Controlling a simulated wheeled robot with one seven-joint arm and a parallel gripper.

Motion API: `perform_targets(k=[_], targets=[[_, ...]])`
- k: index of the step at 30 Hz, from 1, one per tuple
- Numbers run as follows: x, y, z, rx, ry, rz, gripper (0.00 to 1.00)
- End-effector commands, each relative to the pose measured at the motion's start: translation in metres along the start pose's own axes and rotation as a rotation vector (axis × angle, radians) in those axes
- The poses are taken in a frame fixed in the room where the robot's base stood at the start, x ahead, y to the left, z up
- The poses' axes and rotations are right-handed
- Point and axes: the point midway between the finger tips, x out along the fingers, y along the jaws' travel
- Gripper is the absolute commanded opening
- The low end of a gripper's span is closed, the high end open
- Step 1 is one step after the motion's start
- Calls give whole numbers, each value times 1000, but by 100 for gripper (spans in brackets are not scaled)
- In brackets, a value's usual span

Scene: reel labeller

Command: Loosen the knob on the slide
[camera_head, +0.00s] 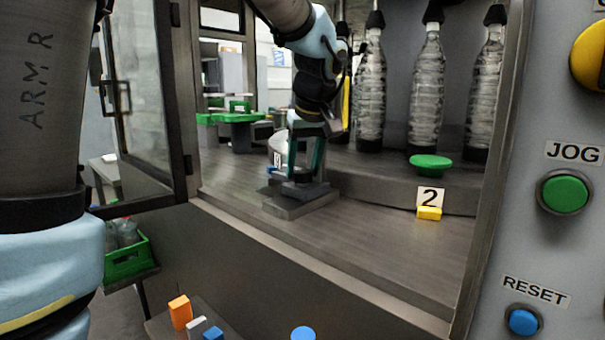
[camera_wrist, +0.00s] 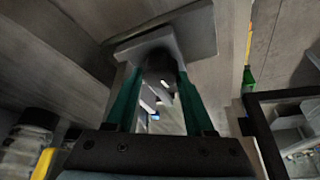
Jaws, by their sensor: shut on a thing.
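My gripper (camera_head: 306,170) reaches down inside the machine, over the grey slide (camera_head: 300,207) on the deck. In the wrist view my two green fingers (camera_wrist: 157,82) are closed on the sides of a dark rounded knob (camera_wrist: 158,62). The knob sits against the slide's grey plate (camera_wrist: 195,35).
Behind the slide stand several clear bottles (camera_head: 427,95) with black tops. A green disc (camera_head: 431,162) and a yellow block (camera_head: 429,213) by a "2" label are to the right. The open glass door (camera_head: 140,100) is at left. The front deck is clear.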

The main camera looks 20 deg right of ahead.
Motion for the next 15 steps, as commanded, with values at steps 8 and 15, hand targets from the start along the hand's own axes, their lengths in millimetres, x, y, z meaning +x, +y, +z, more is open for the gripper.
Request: perform_targets(k=[8,15], targets=[[1,2,0,-173,-1,-71,0],[0,2,0,-256,-2,-104,0]])
